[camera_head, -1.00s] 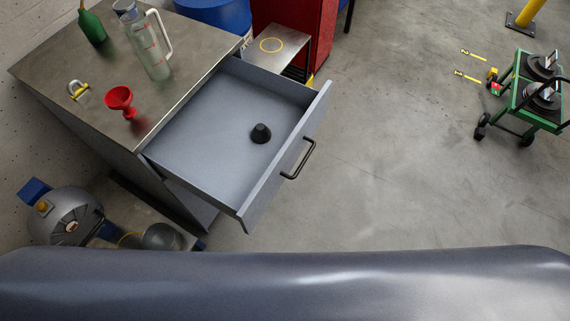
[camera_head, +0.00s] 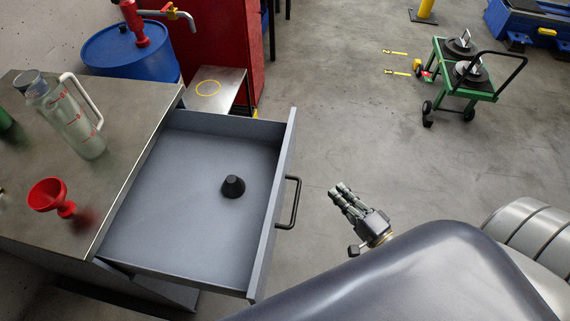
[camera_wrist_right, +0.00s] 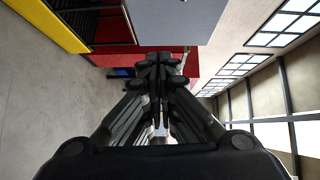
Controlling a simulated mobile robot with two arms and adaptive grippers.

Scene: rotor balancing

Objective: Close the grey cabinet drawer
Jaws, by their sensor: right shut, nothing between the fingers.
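The grey cabinet drawer (camera_head: 200,165) is pulled out of the cabinet (camera_head: 110,140) in the head view. A black handle (camera_head: 290,203) is on its front panel. A small black cone-shaped piece (camera_head: 233,187) stands inside the drawer. My right gripper (camera_head: 338,191) is to the right of the handle, clear of it, with its fingers together and nothing between them. In the right wrist view the fingers (camera_wrist_right: 160,130) also show closed. My left gripper is out of view.
On the cabinet top stand a clear jug (camera_head: 70,120) and a red funnel (camera_head: 50,197). Behind are a blue drum (camera_head: 130,55), a small metal table (camera_head: 225,82) and a red cabinet (camera_head: 240,40). A green cart (camera_head: 465,85) stands far right. The floor between is clear.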

